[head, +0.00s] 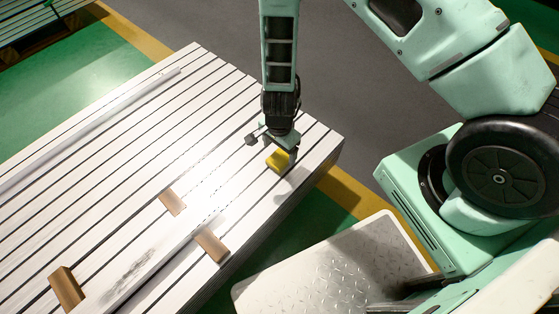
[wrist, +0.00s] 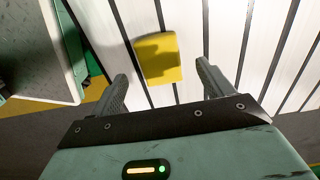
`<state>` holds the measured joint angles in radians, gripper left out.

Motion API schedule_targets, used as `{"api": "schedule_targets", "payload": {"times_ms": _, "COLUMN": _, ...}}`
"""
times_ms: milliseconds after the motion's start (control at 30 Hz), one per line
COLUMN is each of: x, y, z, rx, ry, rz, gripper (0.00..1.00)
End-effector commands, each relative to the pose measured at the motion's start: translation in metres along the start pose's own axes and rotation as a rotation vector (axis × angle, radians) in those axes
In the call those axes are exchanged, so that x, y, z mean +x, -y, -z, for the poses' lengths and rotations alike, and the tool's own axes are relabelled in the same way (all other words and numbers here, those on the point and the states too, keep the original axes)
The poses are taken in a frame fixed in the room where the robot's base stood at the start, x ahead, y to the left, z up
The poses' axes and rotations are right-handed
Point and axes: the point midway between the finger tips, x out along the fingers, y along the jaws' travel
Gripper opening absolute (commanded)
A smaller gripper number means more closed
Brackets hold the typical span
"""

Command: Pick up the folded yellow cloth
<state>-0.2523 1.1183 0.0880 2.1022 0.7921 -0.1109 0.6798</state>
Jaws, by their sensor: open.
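The folded yellow cloth (head: 279,161) lies on the white slotted table (head: 235,110) near its right corner. It also shows in the wrist view (wrist: 158,58) as a small rounded yellow block, with a shadow over its lower part. My gripper (head: 273,147) is above the table, close over the cloth in the head view. In the wrist view my gripper (wrist: 160,82) is open and empty, and the cloth lies ahead of and between the two fingers. The cloth does not touch either finger in that view. In the head view the gripper partly covers the cloth's far side.
Brown blocks (head: 172,202) (head: 211,244) (head: 67,288) lie on the table to the lower left. A long metal profile (head: 165,258) runs along it, and another rail (head: 90,128) lies at the far left. Table surface around the cloth is clear.

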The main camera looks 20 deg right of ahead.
Motion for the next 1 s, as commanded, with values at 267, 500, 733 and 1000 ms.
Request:
{"api": "schedule_targets", "payload": {"times_ms": 267, "x": 0.042, "y": 0.000, "z": 0.001, "rx": 0.000, "ry": 0.000, "rz": -0.001, "gripper": 0.80}}
{"api": "schedule_targets", "payload": {"times_ms": 500, "x": 0.042, "y": 0.000, "z": 0.001, "rx": 0.000, "ry": 0.000, "rz": 0.000, "gripper": 0.80}}
{"api": "schedule_targets", "payload": {"times_ms": 733, "x": 0.042, "y": 0.000, "z": 0.001, "rx": 0.000, "ry": 0.000, "rz": 0.000, "gripper": 0.32}}
{"api": "schedule_targets", "payload": {"times_ms": 1000, "x": 0.038, "y": 0.000, "z": 0.001, "rx": 0.000, "ry": -0.001, "rz": 0.000, "gripper": 0.32}}
